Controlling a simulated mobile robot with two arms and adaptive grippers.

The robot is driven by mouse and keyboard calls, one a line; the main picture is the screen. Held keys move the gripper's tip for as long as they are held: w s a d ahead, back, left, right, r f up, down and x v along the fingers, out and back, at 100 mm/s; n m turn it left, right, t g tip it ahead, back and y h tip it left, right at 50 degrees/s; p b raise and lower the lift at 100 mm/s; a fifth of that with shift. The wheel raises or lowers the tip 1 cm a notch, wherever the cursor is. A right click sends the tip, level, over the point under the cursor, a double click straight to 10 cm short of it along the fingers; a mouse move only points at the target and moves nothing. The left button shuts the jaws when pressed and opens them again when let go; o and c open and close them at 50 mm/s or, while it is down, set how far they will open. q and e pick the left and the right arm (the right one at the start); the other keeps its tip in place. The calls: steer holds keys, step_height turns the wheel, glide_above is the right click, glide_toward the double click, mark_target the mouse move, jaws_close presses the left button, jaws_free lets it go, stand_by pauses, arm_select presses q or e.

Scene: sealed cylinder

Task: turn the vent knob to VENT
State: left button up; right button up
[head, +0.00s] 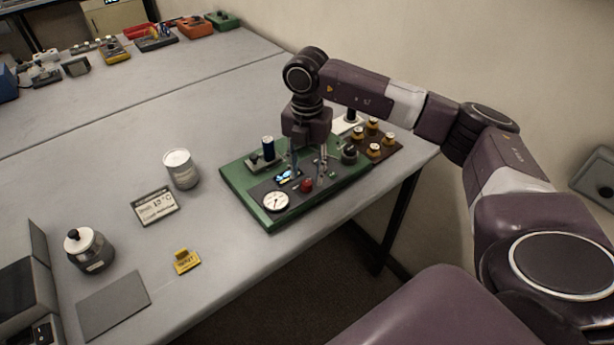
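A green-edged panel (235,188) lies on the table near its front right edge. It carries a round white gauge (276,201), a small lit display (288,177), a red knob (306,186), a dark knob (349,154) and a dark blue cylinder (268,148). The labels are too small to read, so I cannot tell which knob is the vent knob. My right gripper (309,168) points down over the middle of the panel, its fingers apart, behind the red knob and left of the dark knob. It hides part of the panel. My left gripper is out of view.
A brown block with several cream-topped posts (374,151) stands right of the panel. The table's middle is clear.

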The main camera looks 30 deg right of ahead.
mark_target(307, 182)
step_height(307, 182, up, 10)
steer(key=shift+f, duration=0.25)
